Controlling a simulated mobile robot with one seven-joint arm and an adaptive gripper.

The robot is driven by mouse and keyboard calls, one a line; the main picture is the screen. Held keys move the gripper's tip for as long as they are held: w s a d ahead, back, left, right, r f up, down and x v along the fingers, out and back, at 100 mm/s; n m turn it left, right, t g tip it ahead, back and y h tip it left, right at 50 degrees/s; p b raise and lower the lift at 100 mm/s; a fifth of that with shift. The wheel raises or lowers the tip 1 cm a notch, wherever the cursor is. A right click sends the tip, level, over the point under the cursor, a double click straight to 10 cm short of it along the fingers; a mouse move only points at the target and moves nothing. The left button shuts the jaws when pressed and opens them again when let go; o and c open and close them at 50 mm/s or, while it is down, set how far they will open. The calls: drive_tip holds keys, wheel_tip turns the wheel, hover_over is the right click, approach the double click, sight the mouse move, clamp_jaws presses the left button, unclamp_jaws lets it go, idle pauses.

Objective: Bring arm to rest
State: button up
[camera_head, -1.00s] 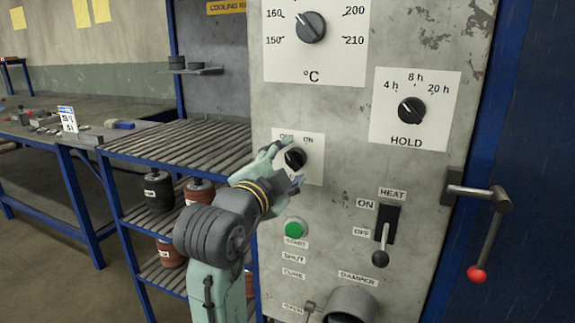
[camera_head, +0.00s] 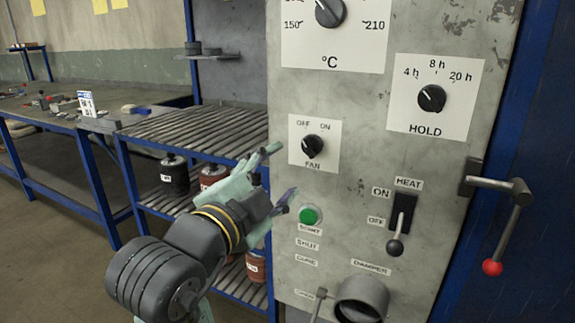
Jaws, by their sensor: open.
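My gripper (camera_head: 281,176) is open and empty in front of the grey control panel (camera_head: 365,172). Its fingers point right, one above the other, just below and left of the fan knob (camera_head: 312,146). It appears apart from the knob, whose label plate is now in full view. The green start button (camera_head: 310,215) is close to the lower fingertip in the picture. My arm comes up from the bottom left.
The panel also bears a hold knob (camera_head: 431,98), a temperature knob (camera_head: 329,12), a heat lever (camera_head: 399,228) and a damper pipe (camera_head: 361,298). A red-tipped door handle (camera_head: 508,222) juts out at right. A slatted rack (camera_head: 200,130) and workbench (camera_head: 95,105) stand at left.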

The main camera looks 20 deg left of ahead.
drive_tip(key=shift+s, duration=0.4)
